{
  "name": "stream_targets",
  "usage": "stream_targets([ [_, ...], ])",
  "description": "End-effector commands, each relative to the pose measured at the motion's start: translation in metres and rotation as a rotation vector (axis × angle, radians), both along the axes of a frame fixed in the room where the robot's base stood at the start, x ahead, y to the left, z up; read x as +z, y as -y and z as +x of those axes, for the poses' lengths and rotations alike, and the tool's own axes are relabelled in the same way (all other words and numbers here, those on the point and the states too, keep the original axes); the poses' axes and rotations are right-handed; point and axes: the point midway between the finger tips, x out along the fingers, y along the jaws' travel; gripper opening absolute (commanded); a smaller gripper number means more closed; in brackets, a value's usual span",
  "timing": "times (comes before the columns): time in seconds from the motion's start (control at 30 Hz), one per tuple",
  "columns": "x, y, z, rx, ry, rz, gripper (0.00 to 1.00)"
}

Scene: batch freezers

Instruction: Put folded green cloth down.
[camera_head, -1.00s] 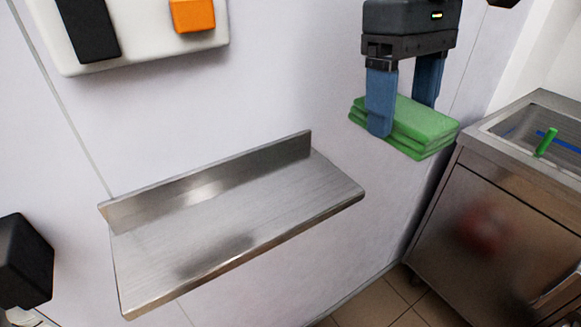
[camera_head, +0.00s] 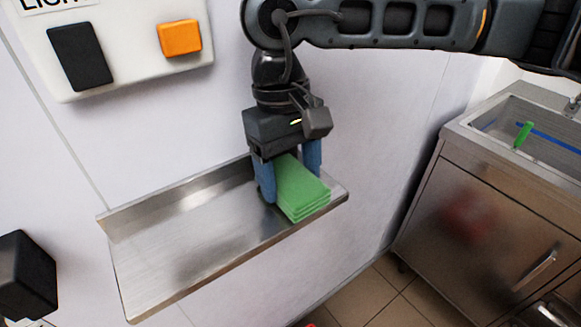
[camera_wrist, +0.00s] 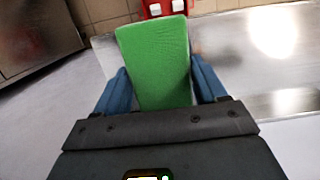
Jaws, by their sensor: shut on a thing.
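The folded green cloth (camera_head: 302,192) is a neat stack of layers at the right end of the steel wall shelf (camera_head: 185,245). My gripper (camera_head: 290,180) has its blue fingers on either side of the cloth and is shut on it. The cloth appears to be at the shelf surface; I cannot tell whether it rests fully on it. In the wrist view the cloth (camera_wrist: 155,60) lies between the two blue fingers (camera_wrist: 160,88), with the shelf (camera_wrist: 265,50) to the right.
The left and middle of the shelf are bare. A raised lip runs along its back. A white panel (camera_head: 125,60) with a black and an orange block is on the wall above. A steel sink cabinet (camera_head: 490,200) stands at the right. A black box (camera_head: 25,272) is at the lower left.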

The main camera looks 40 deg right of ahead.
Motion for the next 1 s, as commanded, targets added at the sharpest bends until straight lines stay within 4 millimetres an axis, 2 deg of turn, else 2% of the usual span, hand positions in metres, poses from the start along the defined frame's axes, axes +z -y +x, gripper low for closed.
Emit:
stream_targets([
  [0.5,-0.0089,0.0004,0.0001,0.0,0.001,-0.001,0.47],
  [0.53,-0.0078,0.0004,0.0,0.0,0.001,-0.001,0.73],
  [0.6,-0.0072,0.0003,0.0,0.0,0.001,-0.001,0.8],
  [0.8,-0.0073,0.0003,-0.0001,0.0,0.001,0.0,0.97],
  [1.0,-0.007,0.0003,-0.0001,0.0,0.0,0.0,0.97],
])
